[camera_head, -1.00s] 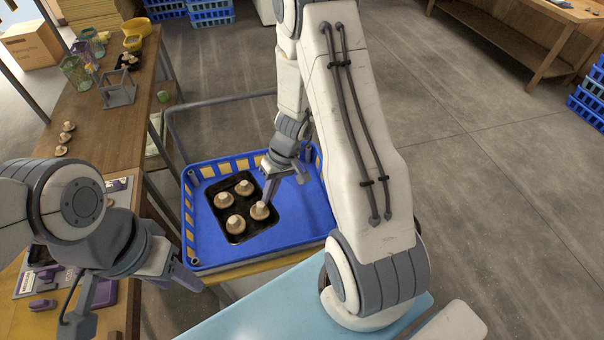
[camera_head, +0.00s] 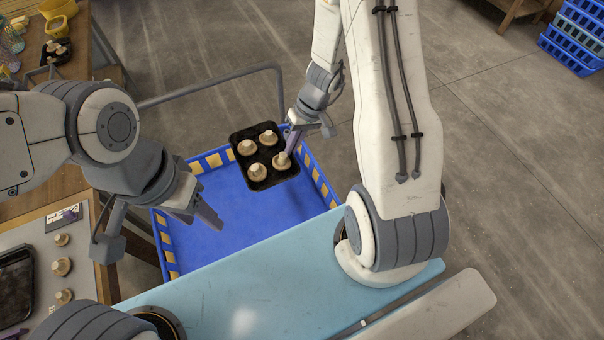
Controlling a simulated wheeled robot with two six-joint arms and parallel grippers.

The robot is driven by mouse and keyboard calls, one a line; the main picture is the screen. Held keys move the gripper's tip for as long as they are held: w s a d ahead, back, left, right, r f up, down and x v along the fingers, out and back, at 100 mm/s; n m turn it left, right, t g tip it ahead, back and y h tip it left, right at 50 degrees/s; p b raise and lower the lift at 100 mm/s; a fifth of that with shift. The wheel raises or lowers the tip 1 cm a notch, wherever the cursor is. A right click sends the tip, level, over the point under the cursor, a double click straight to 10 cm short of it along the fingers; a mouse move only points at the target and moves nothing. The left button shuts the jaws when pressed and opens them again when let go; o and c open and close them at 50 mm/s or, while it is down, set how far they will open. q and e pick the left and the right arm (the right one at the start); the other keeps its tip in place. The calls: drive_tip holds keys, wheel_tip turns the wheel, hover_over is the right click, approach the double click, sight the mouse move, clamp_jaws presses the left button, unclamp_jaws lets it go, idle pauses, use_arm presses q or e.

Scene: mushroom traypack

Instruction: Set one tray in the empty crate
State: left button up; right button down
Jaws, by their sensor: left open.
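A black tray (camera_head: 247,158) with several pale mushrooms shows above the far side of the blue crate (camera_head: 230,215), covering part of its far rim. The crate's visible floor is bare. My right gripper (camera_head: 291,141) is at the tray's right edge and appears shut on it; its fingertips are partly hidden by the tray and a mushroom. My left gripper (camera_head: 160,232) is open and empty at the crate's left side, its fingers apart. Another black tray (camera_head: 16,285) is partly in view at the left edge, on a grey surface.
Loose mushrooms (camera_head: 61,266) lie on the grey work surface at the left. A wooden bench (camera_head: 70,95) holds another small black tray (camera_head: 56,52) and containers. A grey rail (camera_head: 215,85) runs behind the crate. Blue crates (camera_head: 575,38) are stacked far right. Floor between is clear.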

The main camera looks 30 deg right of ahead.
drive_tip(key=b, duration=1.7)
hover_over(292, 197)
drive_tip(key=d, duration=0.2)
wheel_tip(292, 197, down, 20)
drive_tip(key=shift+f+b, duration=2.45)
drive_tip(key=shift+f, duration=0.85)
drive_tip(key=shift+f+b, duration=1.35)
drive_tip(key=shift+b, duration=0.05)
drive_tip(key=shift+f, duration=0.2)
drive_tip(key=c, duration=1)
unclamp_jaws()
drive_tip(key=p+v, duration=0.2)
drive_tip(key=v, duration=0.8)
drive_tip(key=shift+r, duration=0.25)
